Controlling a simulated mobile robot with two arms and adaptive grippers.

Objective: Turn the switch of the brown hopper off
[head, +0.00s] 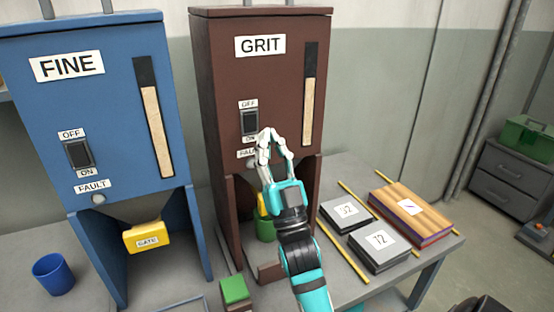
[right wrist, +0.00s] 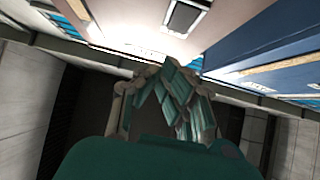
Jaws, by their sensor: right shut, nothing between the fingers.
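The brown hopper (head: 222,95) labelled GRIT stands at the middle of the table in the head view. Its dark rocker switch (head: 250,122) sits between an OFF label above and an ON label below. My right gripper (head: 267,135) is shut and empty, its fingertips just below and right of the switch, partly covering the ON and FAULT labels. I cannot tell whether it touches the panel or which way the switch is set. In the right wrist view the switch (right wrist: 186,16) shows at the top, beyond the fingers (right wrist: 168,75). My left gripper is not in view.
A blue FINE hopper (head: 110,110) with its own switch (head: 79,153) and a yellow gate (head: 147,237) stands to the left. A blue cup (head: 53,273) is at the far left. Grey plates (head: 379,247) and a wooden block (head: 410,215) lie on the table to the right.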

